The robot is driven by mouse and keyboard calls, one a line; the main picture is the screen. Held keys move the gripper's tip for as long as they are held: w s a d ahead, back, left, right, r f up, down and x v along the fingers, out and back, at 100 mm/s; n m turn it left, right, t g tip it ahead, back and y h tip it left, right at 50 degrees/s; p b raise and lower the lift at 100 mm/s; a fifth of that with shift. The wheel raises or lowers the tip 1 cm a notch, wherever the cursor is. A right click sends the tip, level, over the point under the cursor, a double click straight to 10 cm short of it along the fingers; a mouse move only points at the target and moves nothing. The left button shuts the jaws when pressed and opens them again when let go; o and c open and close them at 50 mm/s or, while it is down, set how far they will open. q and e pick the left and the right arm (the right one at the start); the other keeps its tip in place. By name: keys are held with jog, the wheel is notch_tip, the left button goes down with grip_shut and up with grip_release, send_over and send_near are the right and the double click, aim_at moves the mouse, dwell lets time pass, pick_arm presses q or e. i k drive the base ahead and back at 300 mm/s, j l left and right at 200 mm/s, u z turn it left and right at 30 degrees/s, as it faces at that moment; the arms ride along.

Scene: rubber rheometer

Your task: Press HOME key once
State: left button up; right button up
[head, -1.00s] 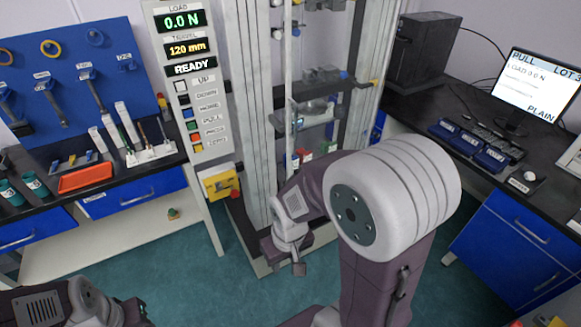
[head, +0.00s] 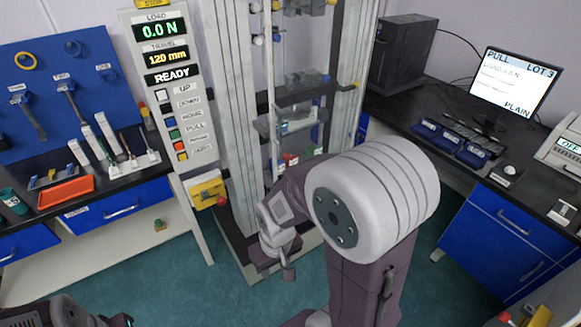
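The control panel (head: 163,75) stands left of the testing frame, with displays reading 0.0 N, 120 mm and READY. Below them runs a column of coloured keys with labels. The blue HOME key (head: 170,122) is third from the top, under UP and DOWN. My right gripper (head: 287,274) is low in front of the frame's base, well below and right of the keys, touching nothing visible. Its fingers are too small and angled to tell open from shut. Part of my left arm shows at the bottom left; its gripper is not in view.
The testing frame (head: 228,110) rises behind my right arm. A yellow box with a red button (head: 207,190) sits below the panel. A bench with an orange tray (head: 66,192) is at left. A desk with a monitor (head: 515,82) is at right. Floor between is clear.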

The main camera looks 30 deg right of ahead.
aim_at(171, 122)
jog(key=l+u, duration=0.15)
jog(key=l, duration=0.35)
jog(key=k+l+u, duration=0.2)
jog(key=l, duration=0.3)
jog(key=l+u, duration=0.15)
jog(key=l, duration=0.4)
